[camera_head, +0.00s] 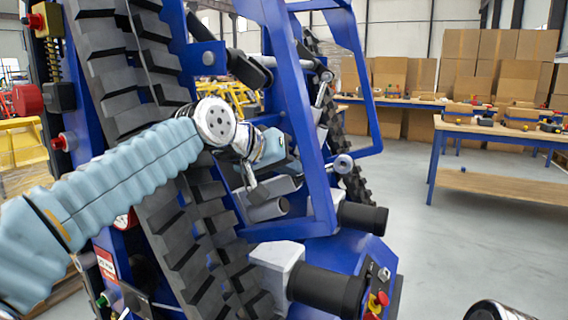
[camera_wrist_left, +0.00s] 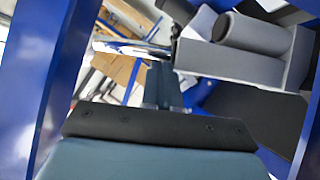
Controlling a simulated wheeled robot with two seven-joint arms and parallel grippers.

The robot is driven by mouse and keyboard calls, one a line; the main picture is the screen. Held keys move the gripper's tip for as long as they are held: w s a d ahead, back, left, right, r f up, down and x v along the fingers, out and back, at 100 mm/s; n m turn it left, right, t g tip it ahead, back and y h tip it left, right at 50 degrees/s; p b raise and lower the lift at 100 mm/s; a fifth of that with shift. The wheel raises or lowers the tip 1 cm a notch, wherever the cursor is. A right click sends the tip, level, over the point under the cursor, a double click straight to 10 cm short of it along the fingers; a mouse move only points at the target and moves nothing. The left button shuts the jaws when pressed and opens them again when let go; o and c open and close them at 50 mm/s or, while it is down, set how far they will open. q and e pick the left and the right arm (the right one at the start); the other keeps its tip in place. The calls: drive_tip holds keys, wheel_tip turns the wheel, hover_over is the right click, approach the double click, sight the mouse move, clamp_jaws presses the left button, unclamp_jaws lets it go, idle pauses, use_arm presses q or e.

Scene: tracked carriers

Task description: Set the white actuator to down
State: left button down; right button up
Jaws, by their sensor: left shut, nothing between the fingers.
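My left gripper (camera_head: 287,163) reaches in among the blue frame bars of the tracked carrier, in front of the dark track. In the left wrist view its narrow fingers (camera_wrist_left: 163,88) are together and empty. A silver rod or lever (camera_wrist_left: 125,47) lies just beyond the fingertips; I cannot tell whether they touch it. A white housing (camera_head: 278,256) with a black cylinder (camera_head: 327,289) sits low on the carrier, clear of the gripper. I cannot tell which part is the white actuator, or its setting.
Blue frame bars (camera_head: 307,140) close around the left gripper, and one bar (camera_wrist_left: 50,75) stands at left in the wrist view. A grey cylinder (camera_wrist_left: 255,34) is at upper right there. A workbench (camera_head: 500,132) and cardboard boxes (camera_head: 490,60) stand behind. The floor at right is clear.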

use_arm(q)
drive_tip(key=shift+s+d+f+b, duration=0.15)
drive_tip(key=shift+d+f+b, duration=0.1)
drive_tip(key=shift+f+b, duration=0.25)
drive_tip(key=shift+s+d+f+b, duration=0.15)
drive_tip(key=shift+d+f+b, duration=0.1)
drive_tip(key=shift+f, duration=0.3)
drive_tip(key=shift+d+r, duration=0.1)
drive_tip(key=shift+r, duration=0.15)
